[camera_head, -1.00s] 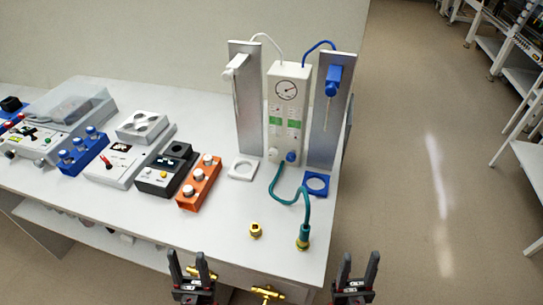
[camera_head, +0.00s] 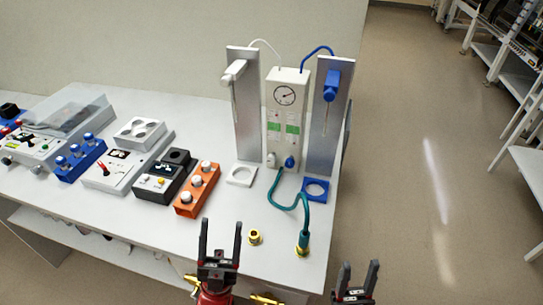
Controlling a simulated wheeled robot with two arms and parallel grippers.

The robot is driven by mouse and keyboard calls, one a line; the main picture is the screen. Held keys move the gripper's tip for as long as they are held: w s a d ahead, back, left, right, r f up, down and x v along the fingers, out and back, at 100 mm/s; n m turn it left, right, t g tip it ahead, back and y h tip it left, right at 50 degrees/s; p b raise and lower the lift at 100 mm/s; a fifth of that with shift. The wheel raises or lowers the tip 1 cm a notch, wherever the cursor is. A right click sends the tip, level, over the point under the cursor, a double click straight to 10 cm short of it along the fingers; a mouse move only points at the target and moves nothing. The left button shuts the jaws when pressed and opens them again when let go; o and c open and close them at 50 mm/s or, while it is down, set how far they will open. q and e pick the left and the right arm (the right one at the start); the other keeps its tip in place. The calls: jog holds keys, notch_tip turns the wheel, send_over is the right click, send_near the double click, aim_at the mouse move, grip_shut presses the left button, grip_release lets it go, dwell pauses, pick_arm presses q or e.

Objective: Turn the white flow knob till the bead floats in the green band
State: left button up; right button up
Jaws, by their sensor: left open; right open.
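The white flow knob (camera_head: 271,160) sits low on the front of the white flow panel (camera_head: 287,103), left of a blue knob (camera_head: 290,162). Two green bands (camera_head: 274,127) show on the panel, one above each knob. The bead is too small to make out. My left gripper (camera_head: 220,226) is open and empty at the table's front edge, well in front of the panel. My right gripper (camera_head: 357,268) is open and empty, lower and further right, off the table's front right corner.
A teal hose (camera_head: 289,206) runs from the panel to a brass fitting (camera_head: 302,246). A brass piece (camera_head: 254,237) lies beside it. An orange block (camera_head: 197,190) with white-topped vials stands left.

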aim_at(270, 162)
pick_arm(q)
jog(key=w+d+m+g+y+b, duration=0.35)
jog(key=w+d+g, duration=0.25)
jog(key=w+d, duration=0.85)
jog(key=w+a+f+n+g+y+b, duration=0.25)
jog(key=a+f+g+y, duration=0.25)
jog(key=f+g+y, duration=0.4)
jog(key=shift+t+y, duration=0.35)
jog(key=shift+t, duration=0.25)
jog(key=x, duration=0.5)
jog(key=p+x, duration=0.1)
jog(key=x, duration=0.4)
jog(key=p+x, duration=0.1)
jog(key=x, duration=0.5)
jog(key=shift+d+r, duration=0.2)
jog(key=shift+d, duration=0.1)
grip_shut()
